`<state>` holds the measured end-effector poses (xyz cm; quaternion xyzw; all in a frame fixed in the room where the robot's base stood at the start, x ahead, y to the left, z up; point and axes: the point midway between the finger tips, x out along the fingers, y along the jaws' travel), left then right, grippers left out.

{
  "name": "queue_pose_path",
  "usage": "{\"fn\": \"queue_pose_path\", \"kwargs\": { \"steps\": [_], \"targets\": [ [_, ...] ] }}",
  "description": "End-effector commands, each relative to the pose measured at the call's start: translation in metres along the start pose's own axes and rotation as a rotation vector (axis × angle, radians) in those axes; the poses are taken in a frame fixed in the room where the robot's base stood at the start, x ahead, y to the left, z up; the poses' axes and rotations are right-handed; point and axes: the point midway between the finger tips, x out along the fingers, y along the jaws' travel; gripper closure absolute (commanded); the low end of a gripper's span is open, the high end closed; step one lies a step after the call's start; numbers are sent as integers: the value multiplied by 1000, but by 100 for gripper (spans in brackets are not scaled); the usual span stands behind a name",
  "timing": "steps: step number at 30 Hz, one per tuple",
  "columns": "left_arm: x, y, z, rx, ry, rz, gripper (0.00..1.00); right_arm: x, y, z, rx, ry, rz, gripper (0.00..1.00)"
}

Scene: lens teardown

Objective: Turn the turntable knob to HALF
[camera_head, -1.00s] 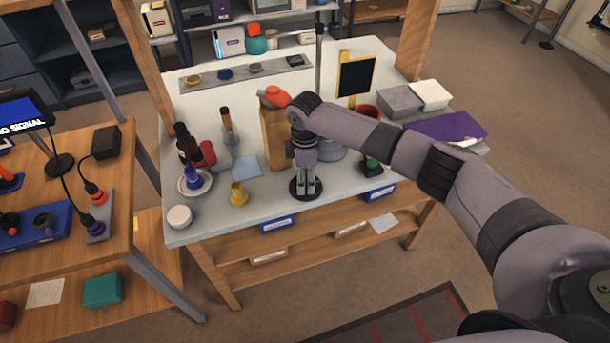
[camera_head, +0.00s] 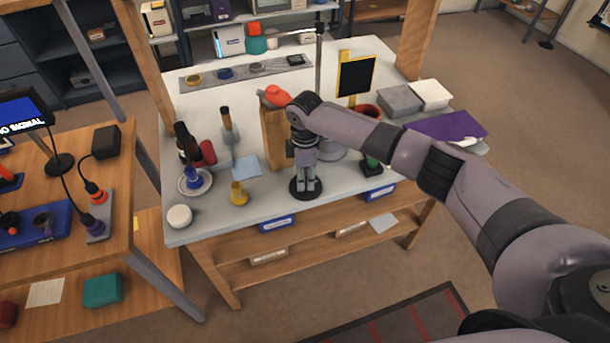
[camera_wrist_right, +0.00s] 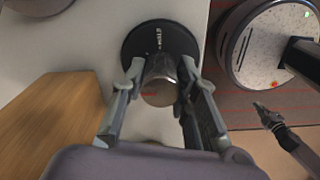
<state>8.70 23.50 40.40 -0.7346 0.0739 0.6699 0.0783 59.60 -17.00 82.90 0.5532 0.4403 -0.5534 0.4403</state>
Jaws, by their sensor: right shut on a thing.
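The turntable knob (camera_wrist_right: 160,80) is a shiny metal cylinder standing on a black round dial plate (camera_wrist_right: 134,47) with small white markings. The plate also shows at the front edge of the white-topped bench in the head view (camera_head: 305,194). My right gripper (camera_wrist_right: 160,78) points down over the plate, with one finger on each side of the knob, shut on it. The markings are too small to read, so the knob's setting cannot be told. A dark gripper, apparently my left one (camera_wrist_right: 262,110), hangs low at the right of the wrist view, small; its jaws are unclear.
A wooden block (camera_head: 275,135) stands just behind-left of my right gripper, with a red-orange object (camera_head: 274,95) on it. A yellow funnel-like piece (camera_head: 238,194) and a white round item (camera_head: 179,216) are to the left. A black-and-green item (camera_head: 371,165) is to the right.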

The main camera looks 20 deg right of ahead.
Motion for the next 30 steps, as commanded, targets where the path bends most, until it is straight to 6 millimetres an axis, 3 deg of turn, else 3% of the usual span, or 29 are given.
{"fn": "queue_pose_path", "kwargs": {
  "steps": [11,30],
  "targets": [
    [-16,0,-1,0,0,0,100,-3,0,0,102,1,-2,100],
    [-73,-1,-6,0,-1,0,100,-4,0,0,672,0,-4,100]
  ]
}}
